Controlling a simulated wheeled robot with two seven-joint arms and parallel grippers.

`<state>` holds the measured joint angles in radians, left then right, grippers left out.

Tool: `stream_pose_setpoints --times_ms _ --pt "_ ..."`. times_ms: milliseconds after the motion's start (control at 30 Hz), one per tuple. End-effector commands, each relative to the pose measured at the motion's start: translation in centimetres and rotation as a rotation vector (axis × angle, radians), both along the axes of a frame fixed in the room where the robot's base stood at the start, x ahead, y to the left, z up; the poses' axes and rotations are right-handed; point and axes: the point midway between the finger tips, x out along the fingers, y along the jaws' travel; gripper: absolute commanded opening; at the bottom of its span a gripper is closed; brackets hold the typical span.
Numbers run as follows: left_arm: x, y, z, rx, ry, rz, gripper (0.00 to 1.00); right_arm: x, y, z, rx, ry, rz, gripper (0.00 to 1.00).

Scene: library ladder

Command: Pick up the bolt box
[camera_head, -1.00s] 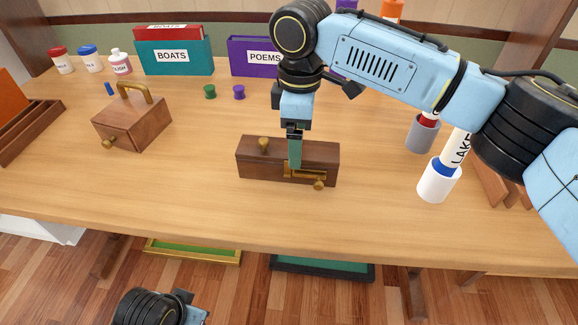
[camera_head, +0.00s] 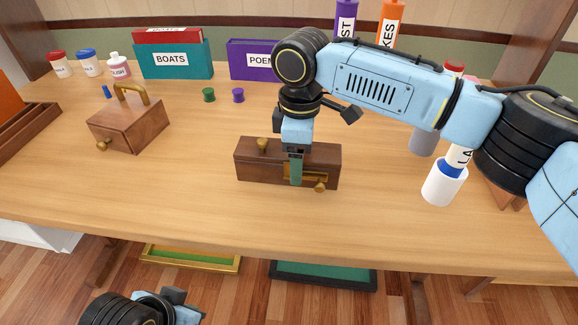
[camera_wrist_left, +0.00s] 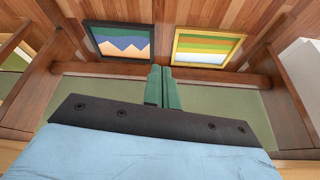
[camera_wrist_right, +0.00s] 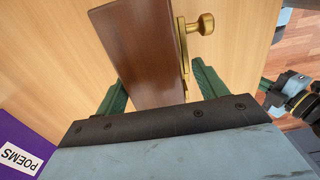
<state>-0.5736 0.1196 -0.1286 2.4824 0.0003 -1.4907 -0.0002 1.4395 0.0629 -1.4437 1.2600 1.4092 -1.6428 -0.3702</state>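The bolt box (camera_head: 258,170) is a dark brown wooden box on the middle of the table. It has a brass knob (camera_head: 262,144) on top and a brass bolt (camera_head: 320,186) on its front face. My right gripper (camera_head: 295,170) is right above and around it, pointing down. In the right wrist view, the open green fingers (camera_wrist_right: 159,75) straddle the box (camera_wrist_right: 140,45), one on each side. The brass fitting (camera_wrist_right: 204,24) lies on the right finger's side. Firm contact cannot be seen. My left gripper (camera_wrist_left: 162,88) is shut and empty, below the table edge.
A lighter wooden box (camera_head: 128,126) with a brass handle stands at left. Two small spools (camera_head: 208,95) lie behind. BOATS (camera_head: 172,60) and POEMS (camera_head: 250,60) boxes stand at the back. A white cup (camera_head: 440,188) holding a tube stands at right. The front table strip is clear.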

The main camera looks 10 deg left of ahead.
Motion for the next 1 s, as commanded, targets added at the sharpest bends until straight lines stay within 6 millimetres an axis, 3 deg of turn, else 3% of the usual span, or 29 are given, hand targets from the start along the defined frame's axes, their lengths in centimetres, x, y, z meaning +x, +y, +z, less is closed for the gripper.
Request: stream_pose_setpoints --times_ms 33,267,667,800,1000 --pt "0.0 0.0 0.0 0.0 0.0 0.0 0.0 0.0 0.0 0.0 0.0 0.0 0.0 0.64" --pt "0.0 0.0 0.0 0.0 0.0 0.0 0.0 0.0 0.0 0.0 0.0 0.0 0.0 0.34" --pt "-0.2 0.1 0.1 0.003 0.015 0.002 0.0 0.0 0.1 1.1 0.002 -0.001 0.001 0.34" --pt "-1.4 1.1 -2.2 0.038 0.122 0.01 0.0 0.0 0.1 3.3 0.003 -0.002 0.001 0.34" --pt "-0.6 1.9 -5.4 0.055 0.133 0.008 0.0 0.0 0.1 6.4 0.002 -0.001 0.001 0.34"
